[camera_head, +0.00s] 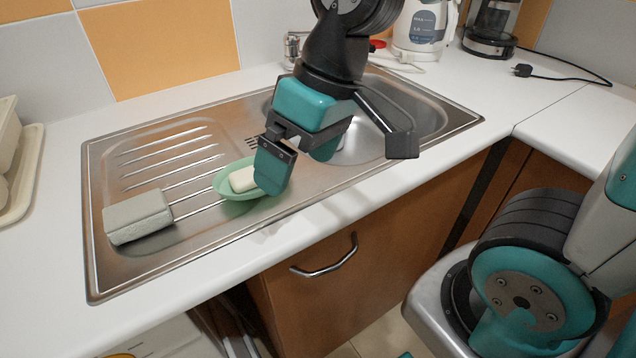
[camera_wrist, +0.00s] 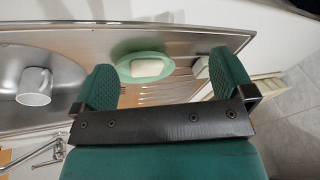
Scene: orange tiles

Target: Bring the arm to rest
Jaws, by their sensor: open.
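My gripper (camera_head: 298,162) is above the steel sink unit (camera_head: 120,270), near its front edge. Its two teal fingers stand apart with nothing between them, as the wrist view also shows (camera_wrist: 162,90). A green soap dish (camera_head: 228,191) with a white bar of soap (camera_head: 243,180) lies on the drainboard, left of and partly behind one finger. In the wrist view the dish (camera_wrist: 125,70) and soap (camera_wrist: 147,67) lie beyond the gap between the fingers.
A grey sponge (camera_head: 137,217) lies on the drainboard's left. A white mug (camera_wrist: 35,88) stands in the basin. A kettle (camera_head: 418,30) and coffee maker (camera_head: 492,28) stand at the back right. The tap (camera_head: 293,48) is behind the basin. The front counter strip is clear.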

